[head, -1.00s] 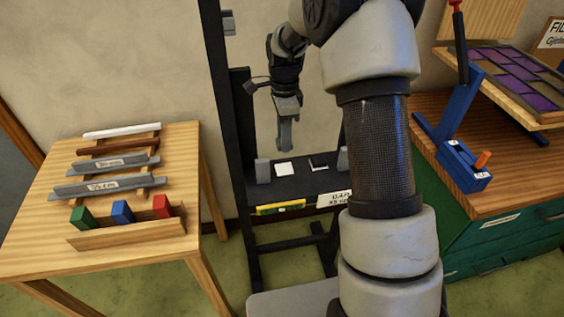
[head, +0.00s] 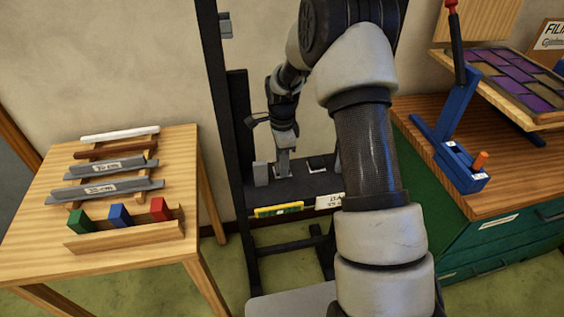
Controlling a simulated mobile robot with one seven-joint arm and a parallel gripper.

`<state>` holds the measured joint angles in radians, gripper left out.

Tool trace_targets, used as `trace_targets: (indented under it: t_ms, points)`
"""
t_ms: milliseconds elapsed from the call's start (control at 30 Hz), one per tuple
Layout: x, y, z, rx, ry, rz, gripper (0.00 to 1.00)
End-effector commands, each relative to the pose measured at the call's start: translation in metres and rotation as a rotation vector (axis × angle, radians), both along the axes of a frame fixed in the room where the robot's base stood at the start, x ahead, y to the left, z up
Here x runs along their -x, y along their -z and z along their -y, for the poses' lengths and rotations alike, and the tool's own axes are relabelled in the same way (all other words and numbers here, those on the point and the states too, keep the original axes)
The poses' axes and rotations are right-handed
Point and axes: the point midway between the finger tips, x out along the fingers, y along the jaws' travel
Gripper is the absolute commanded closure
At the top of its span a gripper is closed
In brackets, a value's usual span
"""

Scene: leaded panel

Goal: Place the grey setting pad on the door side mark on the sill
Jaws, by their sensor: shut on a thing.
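The dark sill (head: 300,191) of the easel-like frame lies in the middle of the head view. My gripper (head: 284,168) points down and is low over the left part of the sill, where a white square mark showed earlier. It is shut on a small grey piece, which I take as the grey setting pad; the piece is hard to tell from the fingers. I cannot tell whether it touches the sill. The gripper hides most or all of the white mark. A dark square with white edges (head: 317,163) lies to the right on the sill.
A grey block (head: 261,173) stands close left of my gripper. A yellow level (head: 279,210) and a white label sit on the sill's front. A wooden table (head: 45,225) with bars and coloured wedges is left; a green cabinet (head: 480,241) is right.

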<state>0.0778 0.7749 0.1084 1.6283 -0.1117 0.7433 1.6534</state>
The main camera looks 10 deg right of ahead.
Motion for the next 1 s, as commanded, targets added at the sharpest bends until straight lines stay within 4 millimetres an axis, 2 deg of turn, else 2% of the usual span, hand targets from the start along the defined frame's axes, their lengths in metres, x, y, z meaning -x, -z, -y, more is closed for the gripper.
trace_targets:
  t_ms: [33, 133, 400, 533, 667, 1000]
  points:
    - [0.000, 0.002, 0.000, 0.000, 0.000, 0.000, 0.65]
    - [0.000, 0.001, 0.000, 0.000, 0.000, 0.000, 0.48]
    - [0.000, 0.001, 0.000, 0.000, 0.000, 0.000, 0.48]
    - [-0.001, -0.006, 0.000, 0.000, -0.001, 0.002, 0.48]
    - [-0.001, -0.027, 0.000, 0.001, 0.000, 0.004, 0.48]
    - [0.000, -0.098, 0.000, 0.000, 0.000, 0.002, 0.48]
